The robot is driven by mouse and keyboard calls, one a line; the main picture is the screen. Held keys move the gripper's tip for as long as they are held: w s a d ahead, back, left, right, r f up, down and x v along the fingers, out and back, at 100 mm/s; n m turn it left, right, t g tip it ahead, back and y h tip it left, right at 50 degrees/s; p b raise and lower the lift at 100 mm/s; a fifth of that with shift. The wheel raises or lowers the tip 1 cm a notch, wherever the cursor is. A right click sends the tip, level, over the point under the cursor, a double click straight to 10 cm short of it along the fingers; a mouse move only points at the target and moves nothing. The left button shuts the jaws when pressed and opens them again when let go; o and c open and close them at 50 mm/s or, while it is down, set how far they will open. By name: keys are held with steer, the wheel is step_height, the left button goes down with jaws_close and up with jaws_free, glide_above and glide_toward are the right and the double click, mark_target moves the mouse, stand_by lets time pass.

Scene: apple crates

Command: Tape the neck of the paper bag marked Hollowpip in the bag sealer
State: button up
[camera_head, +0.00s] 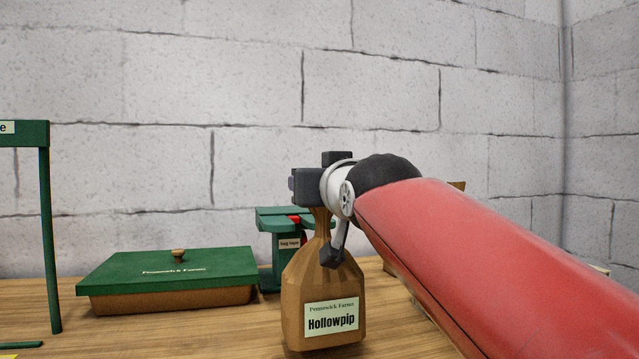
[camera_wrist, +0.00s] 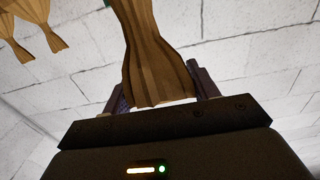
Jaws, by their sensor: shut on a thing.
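The brown paper bag marked Hollowpip (camera_head: 297,293) hangs upright below my gripper (camera_head: 307,188) in the head view, its cream label facing the camera. My gripper is shut on the bag's pleated neck, which shows between the two fingers in the wrist view (camera_wrist: 157,75). The flared top of the neck points toward the gripper's palm. I cannot tell whether the bag's base touches the table. The green bag sealer (camera_head: 268,250), with a "bag tape" label and a red part, stands behind and left of the bag. The bag and gripper hide its right part.
A wide box with a green Pennswick Farms lid (camera_head: 200,265) and a knob stands left on the wooden table (camera_head: 150,335). A green frame (camera_head: 45,230) rises at the far left. Other brown paper necks (camera_wrist: 35,35) show in the wrist view. A block wall (camera_head: 230,80) stands behind.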

steer(key=f+p+x, duration=0.2)
steer(key=p+x, duration=0.1)
steer(key=x, duration=1.4)
steer(key=shift+w+f, duration=0.2)
stand_by(0.7)
steer(key=shift+p+x, duration=0.5)
steer(key=shift+x, duration=0.55)
stand_by(0.4)
steer(key=shift+s, duration=0.1)
steer(key=shift+b+v, duration=3.4)
steer(key=shift+v, duration=4)
steer(key=shift+r+p, duration=2.15)
steer(key=shift+r, duration=0.45)
